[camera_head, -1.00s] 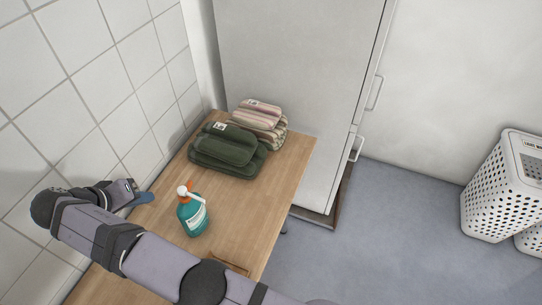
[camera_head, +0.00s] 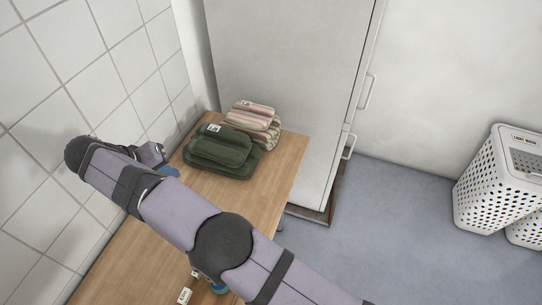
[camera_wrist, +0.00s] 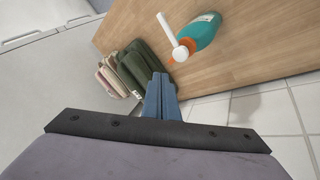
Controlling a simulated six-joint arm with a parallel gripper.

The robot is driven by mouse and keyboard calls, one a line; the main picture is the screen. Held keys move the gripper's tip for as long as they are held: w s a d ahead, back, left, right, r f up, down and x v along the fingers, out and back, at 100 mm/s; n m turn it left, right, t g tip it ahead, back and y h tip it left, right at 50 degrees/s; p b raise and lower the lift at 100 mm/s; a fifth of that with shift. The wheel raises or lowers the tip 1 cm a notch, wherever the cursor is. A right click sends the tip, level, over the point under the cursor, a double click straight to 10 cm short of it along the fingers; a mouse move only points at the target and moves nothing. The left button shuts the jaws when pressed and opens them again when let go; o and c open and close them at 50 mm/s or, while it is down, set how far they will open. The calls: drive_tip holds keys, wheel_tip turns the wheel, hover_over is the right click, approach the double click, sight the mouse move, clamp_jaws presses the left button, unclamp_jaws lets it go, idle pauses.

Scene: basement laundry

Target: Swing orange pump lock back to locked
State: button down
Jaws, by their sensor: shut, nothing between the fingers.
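A teal bottle (camera_wrist: 202,38) with a white pump (camera_wrist: 168,30) stands on the wooden table in the wrist view. Orange shows around the pump's base, and an orange bit (camera_wrist: 170,60) sticks out beside the pump head; I cannot tell the lock's exact angle. In the head view the gripper (camera_head: 170,171) is near the tiled wall, left of the green towels.
Folded green towels (camera_head: 222,150) and striped towels (camera_head: 254,124) lie at the table's far end. A tall white cabinet (camera_head: 285,90) stands behind. A small white tag (camera_head: 184,295) lies below my arm. White baskets (camera_head: 497,185) stand at right. Bare table (camera_head: 262,185) shows right of my arm.

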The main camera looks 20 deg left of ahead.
drive_tip(key=w+d+g, duration=0.1)
drive_tip(key=w+d, duration=0.4)
drive_tip(key=d, duration=0.3)
drive_tip(key=w+d+m+g+h+b, duration=0.1)
drive_tip(key=w+d, duration=0.4)
drive_tip(key=d, duration=0.3)
drive_tip(key=w+d+m+g, duration=0.1)
drive_tip(key=w+d, duration=0.4)
drive_tip(key=d, duration=0.2)
drive_tip(key=shift+d+f+b, duration=0.25)
drive_tip(key=shift+d+b, duration=0.05)
drive_tip(key=shift+d, duration=0.1)
